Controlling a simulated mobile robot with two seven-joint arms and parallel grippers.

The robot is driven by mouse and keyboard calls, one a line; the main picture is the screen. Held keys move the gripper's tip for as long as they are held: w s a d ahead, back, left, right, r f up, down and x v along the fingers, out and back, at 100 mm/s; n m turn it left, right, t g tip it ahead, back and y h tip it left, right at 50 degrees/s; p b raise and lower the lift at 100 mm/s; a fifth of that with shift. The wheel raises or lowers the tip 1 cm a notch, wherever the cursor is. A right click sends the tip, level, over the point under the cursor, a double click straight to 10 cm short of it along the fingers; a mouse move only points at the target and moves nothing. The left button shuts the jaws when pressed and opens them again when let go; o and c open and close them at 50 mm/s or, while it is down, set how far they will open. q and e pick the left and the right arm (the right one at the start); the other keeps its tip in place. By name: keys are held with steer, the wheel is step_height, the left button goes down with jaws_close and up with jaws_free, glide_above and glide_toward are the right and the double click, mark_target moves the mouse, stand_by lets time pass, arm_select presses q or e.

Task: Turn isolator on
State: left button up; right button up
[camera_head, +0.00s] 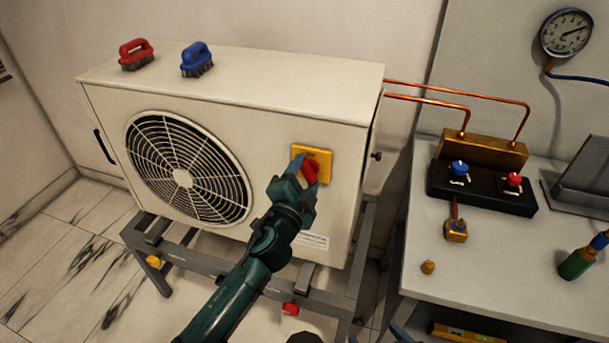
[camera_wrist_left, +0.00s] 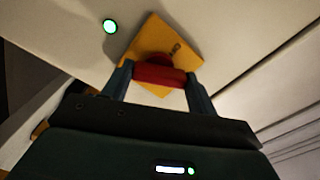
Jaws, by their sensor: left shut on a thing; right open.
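The isolator is a red handle (camera_head: 311,172) on a yellow square plate (camera_head: 318,155), on the front of the white fan unit (camera_head: 270,110). My left gripper (camera_head: 306,174) reaches up from below and is shut on the red handle. In the left wrist view, the handle (camera_wrist_left: 160,76) lies between the two blue fingers, over the yellow plate (camera_wrist_left: 155,42). The handle lies slanted to the plate's edges there. My left gripper hides part of the handle in the head view. My right gripper is not in view.
A red brush (camera_head: 136,54) and a blue brush (camera_head: 197,60) stand on the unit. Copper pipes (camera_head: 450,97) run right to a brass block above a black base with blue and red knobs. A gauge (camera_head: 566,33) hangs on the wall. A metal stand (camera_head: 330,297) carries the unit.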

arm_select(q)
steer(key=m, duration=0.5)
steer(key=shift+p, duration=0.3)
stand_by(0.4)
steer(key=o, duration=1)
steer(key=shift+s, duration=0.1)
steer(key=v, duration=1.3)
steer(key=shift+b, duration=0.35)
